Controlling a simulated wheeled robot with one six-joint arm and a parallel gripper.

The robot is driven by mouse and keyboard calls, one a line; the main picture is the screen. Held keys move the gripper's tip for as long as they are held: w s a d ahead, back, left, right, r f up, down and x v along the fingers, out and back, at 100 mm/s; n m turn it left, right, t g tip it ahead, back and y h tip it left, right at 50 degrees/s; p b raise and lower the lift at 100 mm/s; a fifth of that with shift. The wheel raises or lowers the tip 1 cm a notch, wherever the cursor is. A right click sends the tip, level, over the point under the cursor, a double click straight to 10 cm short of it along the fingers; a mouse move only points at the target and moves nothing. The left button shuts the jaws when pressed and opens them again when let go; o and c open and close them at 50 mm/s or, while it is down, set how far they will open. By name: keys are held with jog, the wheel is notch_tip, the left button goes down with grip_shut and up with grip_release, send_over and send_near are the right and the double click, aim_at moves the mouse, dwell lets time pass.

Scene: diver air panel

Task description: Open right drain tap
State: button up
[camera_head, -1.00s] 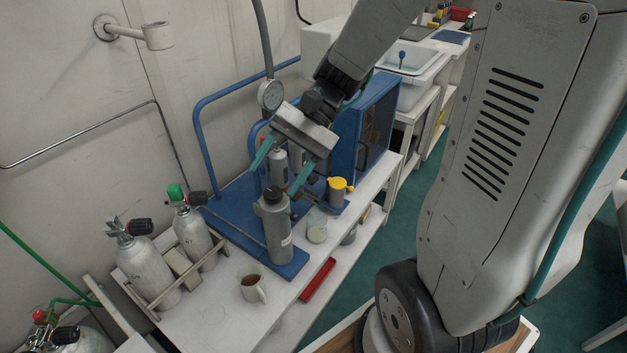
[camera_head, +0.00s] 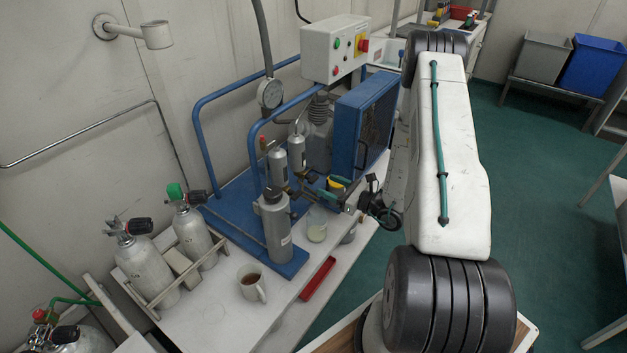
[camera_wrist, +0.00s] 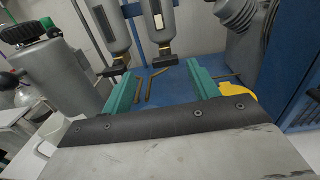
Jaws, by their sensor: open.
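Two grey cylinders stand side by side on the blue frame, the left one (camera_head: 277,163) and the right one (camera_head: 297,152). In the wrist view the left cylinder (camera_wrist: 107,24) and right cylinder (camera_wrist: 158,20) each end in a black fitting. The right fitting (camera_wrist: 167,60) is ahead of my fingers, between their lines. Thin brass-coloured pieces (camera_wrist: 150,84) show below the fittings; I cannot tell which belongs to the right tap. My gripper (camera_head: 318,187) is open and empty, with teal fingers (camera_wrist: 160,75) pointing at the cylinders, apart from the fittings as far as I can tell.
A larger grey bottle (camera_head: 274,225) stands in front, left of my fingers. A yellow-topped container (camera_wrist: 240,92) is close to my right finger. The blue box (camera_head: 360,125) is behind on the right. A mug (camera_head: 252,284) and red tray (camera_head: 318,279) are nearer.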

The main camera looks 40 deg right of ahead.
aim_at(316, 180)
jog(key=shift+m+h, duration=0.3)
jog(key=x, duration=0.7)
jog(key=shift+w+d+f, duration=0.2)
jog(key=shift+f, duration=0.15)
jog(key=c, duration=1)
